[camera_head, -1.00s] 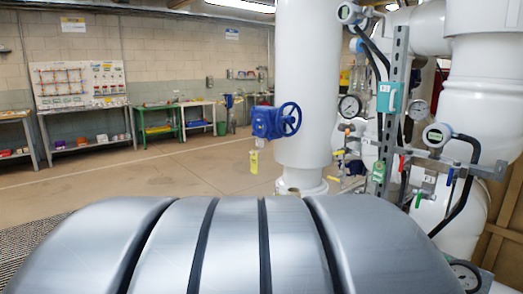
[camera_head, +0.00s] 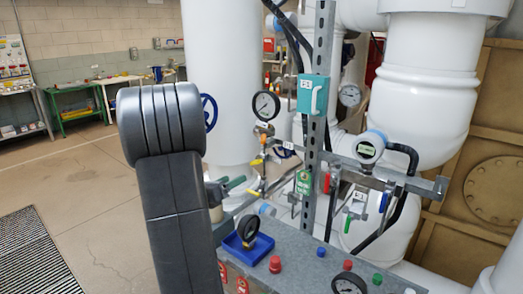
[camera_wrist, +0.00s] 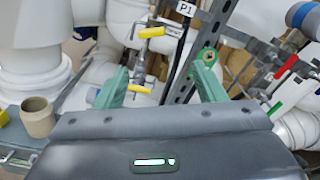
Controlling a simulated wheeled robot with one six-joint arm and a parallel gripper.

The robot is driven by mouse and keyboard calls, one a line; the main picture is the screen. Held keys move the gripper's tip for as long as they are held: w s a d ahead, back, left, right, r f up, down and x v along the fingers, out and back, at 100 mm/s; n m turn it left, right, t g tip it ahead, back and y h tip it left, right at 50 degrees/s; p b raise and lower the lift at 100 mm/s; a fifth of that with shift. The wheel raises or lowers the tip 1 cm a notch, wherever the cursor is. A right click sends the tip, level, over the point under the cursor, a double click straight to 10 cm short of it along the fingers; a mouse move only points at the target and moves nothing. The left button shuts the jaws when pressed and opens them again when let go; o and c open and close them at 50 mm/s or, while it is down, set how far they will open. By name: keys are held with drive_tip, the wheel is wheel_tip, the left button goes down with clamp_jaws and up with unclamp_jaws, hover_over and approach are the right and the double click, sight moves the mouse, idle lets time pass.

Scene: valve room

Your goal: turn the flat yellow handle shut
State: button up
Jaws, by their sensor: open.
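Two small yellow handles show on the pipework ahead of my gripper. In the wrist view the upper yellow handle (camera_wrist: 152,32) lies near level on a metal fitting, and the lower yellow handle (camera_wrist: 140,88) lies near level below it. In the head view yellow also shows at the upper handle (camera_head: 257,162) and the lower handle (camera_head: 253,193), both small. I cannot tell which is the task's handle. My gripper (camera_wrist: 162,70) is open, its green fingers apart with the lower handle seen between them. It also shows in the head view (camera_head: 235,184). No contact with a handle is visible.
A bench (camera_head: 290,262) with a blue tray (camera_head: 248,248) lies below. A thick white pipe (camera_head: 220,70) stands left. The floor at left is open.

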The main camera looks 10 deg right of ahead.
sight(254, 163)
drive_tip(key=shift+n+t, duration=0.3)
drive_tip(key=shift+n, duration=0.2)
drive_tip(key=x, duration=0.4)
drive_tip(key=p+x, duration=0.1)
drive_tip(key=x, duration=0.4)
drive_tip(key=w+p+x, duration=0.1)
drive_tip(key=x, duration=0.4)
drive_tip(key=shift+a+r, duration=0.2)
drive_tip(key=shift+a, duration=0.2)
drive_tip(key=c, duration=1)
drive_tip(key=shift+f, duration=0.1)
